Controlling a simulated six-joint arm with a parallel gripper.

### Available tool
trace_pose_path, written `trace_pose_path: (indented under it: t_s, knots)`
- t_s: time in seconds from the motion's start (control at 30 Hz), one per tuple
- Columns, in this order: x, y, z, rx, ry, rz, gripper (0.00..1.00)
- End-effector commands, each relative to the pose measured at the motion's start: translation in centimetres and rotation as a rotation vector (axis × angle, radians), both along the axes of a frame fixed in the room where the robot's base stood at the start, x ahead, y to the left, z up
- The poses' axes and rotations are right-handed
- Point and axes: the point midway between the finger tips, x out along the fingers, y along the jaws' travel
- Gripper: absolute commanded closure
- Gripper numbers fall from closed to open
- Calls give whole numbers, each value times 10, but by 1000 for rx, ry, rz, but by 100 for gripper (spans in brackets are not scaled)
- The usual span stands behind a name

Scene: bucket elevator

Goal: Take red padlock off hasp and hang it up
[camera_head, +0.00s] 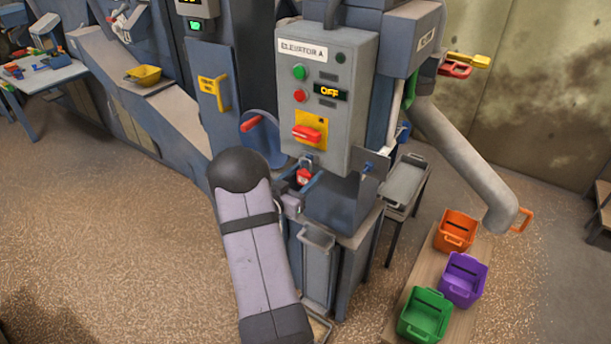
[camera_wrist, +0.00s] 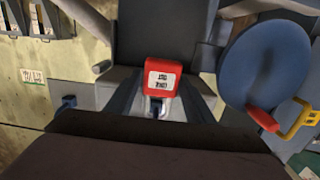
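A small blue peg or knob (camera_head: 368,167) is on a plate right of the padlock; a blue piece (camera_wrist: 69,102) shows in the wrist view.
The control box (camera_head: 350,110) reads OFF and has a red switch handle (camera_head: 306,133). A blue disc (camera_head: 262,138) with a red handle is left of the padlock. Orange, purple and green bins (camera_head: 425,316) stand lower right. Red and yellow pieces (camera_head: 455,70) hang upper right.

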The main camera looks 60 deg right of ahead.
Motion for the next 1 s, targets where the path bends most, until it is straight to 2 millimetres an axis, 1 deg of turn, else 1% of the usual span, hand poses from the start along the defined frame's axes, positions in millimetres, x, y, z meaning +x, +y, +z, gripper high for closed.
trace_pose_path:
  t_s: [0.03,0.07,0.1,0.13,0.47,0.67,0.83,1.0]
  knots:
    - [0,0,0,0,0,0,65]
    - [0,0,0,0,0,0,72]
    - [0,0,0,0,0,0,81]
    - [0,0,0,0,0,0,87]
    - [0,1,2,-1,-1,0,87]
    - [0,7,9,0,-1,0,87]
    - [1,20,22,-1,-1,3,87]
    - [1,45,35,-1,1,4,87]
